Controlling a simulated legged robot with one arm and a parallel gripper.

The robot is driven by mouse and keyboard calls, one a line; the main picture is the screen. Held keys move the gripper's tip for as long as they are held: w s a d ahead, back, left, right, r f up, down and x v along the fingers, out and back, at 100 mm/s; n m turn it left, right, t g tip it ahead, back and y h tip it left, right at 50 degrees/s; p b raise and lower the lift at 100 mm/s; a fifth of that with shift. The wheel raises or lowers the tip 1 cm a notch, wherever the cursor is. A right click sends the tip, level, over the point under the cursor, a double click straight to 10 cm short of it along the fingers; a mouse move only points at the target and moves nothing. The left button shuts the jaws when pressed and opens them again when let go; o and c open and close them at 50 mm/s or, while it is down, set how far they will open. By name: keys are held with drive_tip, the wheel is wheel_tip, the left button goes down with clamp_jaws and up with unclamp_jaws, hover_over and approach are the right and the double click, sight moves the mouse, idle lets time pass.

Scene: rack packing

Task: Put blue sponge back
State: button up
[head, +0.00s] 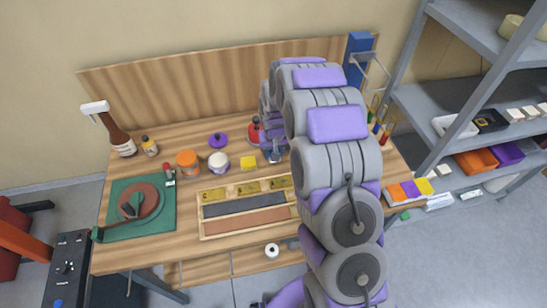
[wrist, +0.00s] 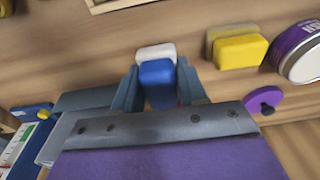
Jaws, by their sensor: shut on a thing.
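The blue sponge (wrist: 158,82) is between the two fingers of my gripper (wrist: 157,92) in the wrist view, which is shut on it. A white block or layer (wrist: 155,53) lies against its far side; I cannot tell if it is part of the sponge. In the head view my gripper (head: 274,156) is low over the wooden table, right of a yellow sponge (head: 248,162). The arm hides much of that area, and the blue sponge is not clear there. The yellow sponge also shows in the wrist view (wrist: 241,51), apart from my gripper.
A white jar (head: 219,160), purple lid (head: 219,140), orange jar (head: 188,162) and red bottle (head: 253,130) stand nearby. A wooden tray (head: 202,222) lies in front, a green mat (head: 165,222) at left. A tall blue item (head: 358,55) stands behind. Grey shelves (head: 460,100) are at right.

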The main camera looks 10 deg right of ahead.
wheel_tip(320, 180, down, 3)
drive_tip(key=shift+f, duration=0.15)
drive_tip(key=o, duration=0.9)
drive_tip(key=shift+o, duration=0.2)
